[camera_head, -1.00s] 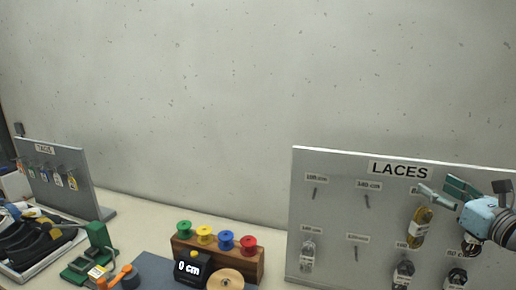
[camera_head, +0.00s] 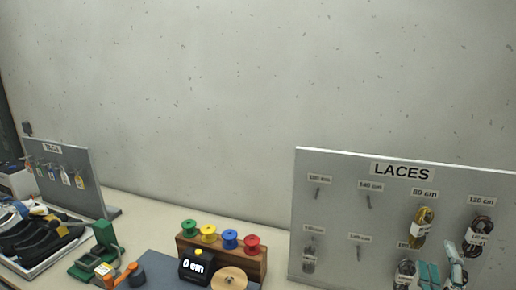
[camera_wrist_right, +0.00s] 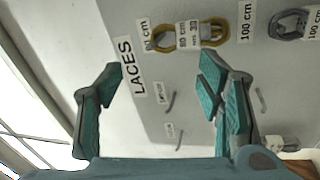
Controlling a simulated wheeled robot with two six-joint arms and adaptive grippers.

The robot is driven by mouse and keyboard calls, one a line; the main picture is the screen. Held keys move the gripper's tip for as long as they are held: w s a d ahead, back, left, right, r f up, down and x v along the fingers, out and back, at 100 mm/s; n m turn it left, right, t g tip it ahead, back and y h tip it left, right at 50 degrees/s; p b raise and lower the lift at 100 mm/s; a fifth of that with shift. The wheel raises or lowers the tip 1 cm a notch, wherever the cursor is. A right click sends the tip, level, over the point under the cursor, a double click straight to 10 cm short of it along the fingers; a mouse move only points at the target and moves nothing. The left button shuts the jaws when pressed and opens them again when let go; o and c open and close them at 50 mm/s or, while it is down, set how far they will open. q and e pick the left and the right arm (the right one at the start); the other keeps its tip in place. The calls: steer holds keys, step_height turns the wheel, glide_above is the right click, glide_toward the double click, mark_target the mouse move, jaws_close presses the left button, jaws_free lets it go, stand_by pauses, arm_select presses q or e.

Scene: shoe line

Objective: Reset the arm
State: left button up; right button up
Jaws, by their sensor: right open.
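My right gripper (camera_head: 442,266) is low in front of the laces board (camera_head: 335,220), at the bottom right of the head view. In the right wrist view its teal fingers (camera_wrist_right: 160,78) are spread apart with nothing between them. The board fills much of that view behind the fingers. A yellow lace bundle (camera_head: 423,228) and a dark brown lace bundle (camera_head: 480,236) hang on the board above the gripper. My left gripper is not in view.
Several spools stand on a wooden rack (camera_head: 250,262) behind a black display reading 0 cm (camera_head: 197,266). A green device with an orange handle (camera_head: 100,255), a small tag board (camera_head: 90,190) and a tray of dark shoes (camera_head: 40,240) are at left.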

steer(key=s+a+f+m+g, duration=0.2)
steer(key=s+f+m+g, duration=0.3)
steer(key=f, duration=0.4)
steer(key=s+a+f+m+g, duration=0.1)
steer(key=s+f+m+g, duration=0.3)
steer(key=s+f, duration=0.45)
steer(key=s+a+f+m+g+y, duration=0.2)
steer(key=s+a+f+g+y, duration=0.45)
steer(key=s+a+f, duration=0.6)
step_height(320, 180, down, 18)
steer(key=s+d+g+b, duration=0.1)
steer(key=d+g+b, duration=0.1)
steer(key=d, duration=0.1)
steer(key=s+f+b, duration=0.2)
steer(key=s+f, duration=1.3)
steer(key=shift+d+f+g, duration=0.25)
steer(key=shift+d+g, duration=0.1)
steer(key=shift+h, duration=0.25)
steer(key=shift+w, duration=0.15)
